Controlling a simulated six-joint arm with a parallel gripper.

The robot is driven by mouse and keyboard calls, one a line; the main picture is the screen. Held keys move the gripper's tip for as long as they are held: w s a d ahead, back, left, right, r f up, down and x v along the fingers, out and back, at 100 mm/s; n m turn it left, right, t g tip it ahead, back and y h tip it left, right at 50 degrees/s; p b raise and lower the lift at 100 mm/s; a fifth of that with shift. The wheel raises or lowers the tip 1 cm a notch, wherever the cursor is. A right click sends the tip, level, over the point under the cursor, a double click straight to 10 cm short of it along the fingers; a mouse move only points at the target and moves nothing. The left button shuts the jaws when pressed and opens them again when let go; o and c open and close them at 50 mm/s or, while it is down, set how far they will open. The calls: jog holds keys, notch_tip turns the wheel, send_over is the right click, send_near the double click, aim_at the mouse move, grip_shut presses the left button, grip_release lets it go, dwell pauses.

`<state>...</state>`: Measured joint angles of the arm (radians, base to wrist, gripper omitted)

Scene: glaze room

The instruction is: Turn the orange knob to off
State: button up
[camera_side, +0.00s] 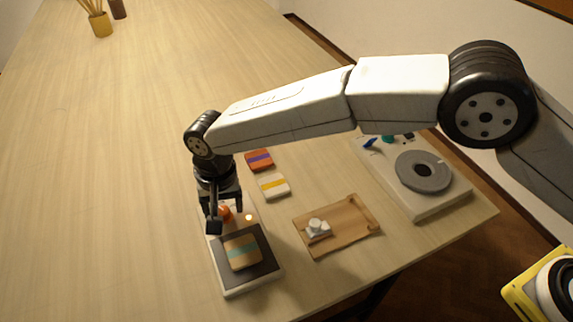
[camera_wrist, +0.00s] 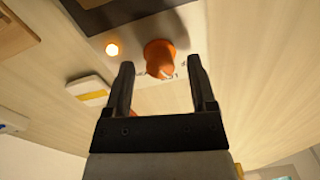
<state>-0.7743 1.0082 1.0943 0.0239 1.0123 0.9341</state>
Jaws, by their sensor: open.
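The orange knob (camera_side: 224,212) is on the white panel of a small hot plate (camera_side: 264,279), by its dark square top. In the wrist view the knob (camera_wrist: 158,55) has a ridge, and the dark marks beside it are too small to read. A lamp (camera_wrist: 112,49) glows orange next to the knob; it also shows in the side view (camera_side: 249,217). A tan block with a teal stripe (camera_side: 242,252) lies on the dark top. My gripper (camera_wrist: 160,62) is open, with one finger on each side of the knob and a gap to each. Contact is not visible.
Right of the hot plate lie a yellow-striped block (camera_side: 273,185), an orange and purple block (camera_side: 259,160) and a wooden tray (camera_side: 345,240) with small white pieces. A white device with a grey wheel (camera_side: 440,187) stands further right.

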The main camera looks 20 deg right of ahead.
jog(key=shift+f, duration=0.2)
grip_shut()
jog(key=shift+n, duration=0.4)
jog(key=n, duration=0.3)
jog(key=shift+n, duration=1.8)
